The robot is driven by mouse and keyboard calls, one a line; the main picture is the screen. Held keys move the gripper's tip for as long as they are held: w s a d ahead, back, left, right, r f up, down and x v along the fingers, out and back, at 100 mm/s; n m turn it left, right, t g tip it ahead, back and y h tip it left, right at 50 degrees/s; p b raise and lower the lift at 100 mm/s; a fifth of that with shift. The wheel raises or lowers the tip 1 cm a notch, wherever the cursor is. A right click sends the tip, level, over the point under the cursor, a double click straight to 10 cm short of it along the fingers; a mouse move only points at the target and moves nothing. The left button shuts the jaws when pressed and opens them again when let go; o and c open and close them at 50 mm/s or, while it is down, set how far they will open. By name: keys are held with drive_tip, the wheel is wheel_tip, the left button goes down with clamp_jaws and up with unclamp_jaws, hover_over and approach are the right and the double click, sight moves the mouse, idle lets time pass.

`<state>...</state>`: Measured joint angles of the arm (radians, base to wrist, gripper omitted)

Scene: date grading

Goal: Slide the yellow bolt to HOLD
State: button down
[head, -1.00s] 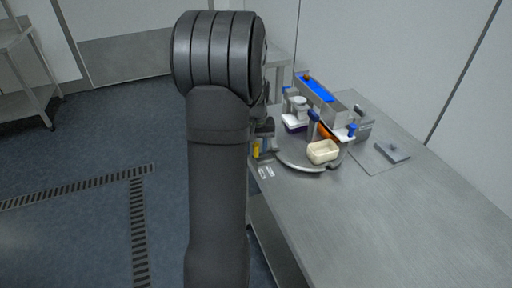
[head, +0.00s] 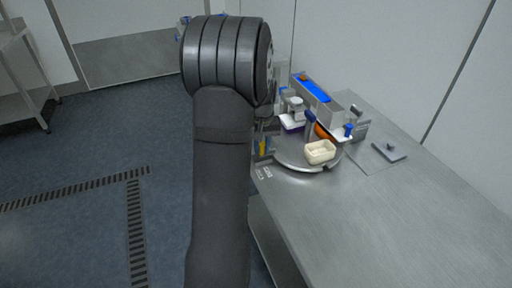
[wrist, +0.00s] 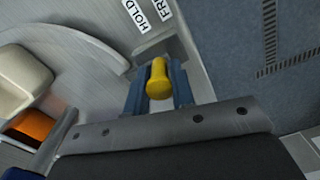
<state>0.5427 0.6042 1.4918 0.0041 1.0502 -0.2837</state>
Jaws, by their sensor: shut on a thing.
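The yellow bolt (wrist: 158,80) stands between the two blue fingers of my gripper (wrist: 159,88) in the wrist view, and the gripper is shut on it. Two printed labels lie just beyond it: HOLD (wrist: 138,14) and a second one, cut off by the frame, starting "FR" (wrist: 160,8). A grey metal block (wrist: 162,48) sits between the bolt and the labels. In the head view the yellow bolt (head: 263,147) shows as a small patch at the table's left edge, right of my arm. My gripper is mostly hidden behind the arm there.
A cream tray (head: 320,152) sits on a round grey plate (head: 292,160). Behind it stand a blue-topped channel (head: 313,88), a white device (head: 294,113) and an orange part (head: 322,132). A small grey plate (head: 389,151) lies to the right. The table's front (head: 370,220) is clear.

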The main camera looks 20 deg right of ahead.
drive_tip(key=shift+d, duration=0.25)
drive_tip(key=c, duration=1.4)
unclamp_jaws()
drive_tip(key=shift+o, duration=0.2)
drive_tip(key=shift+r, duration=0.1)
wheel_tip(320, 180, up, 17)
drive_tip(key=shift+r, duration=0.15)
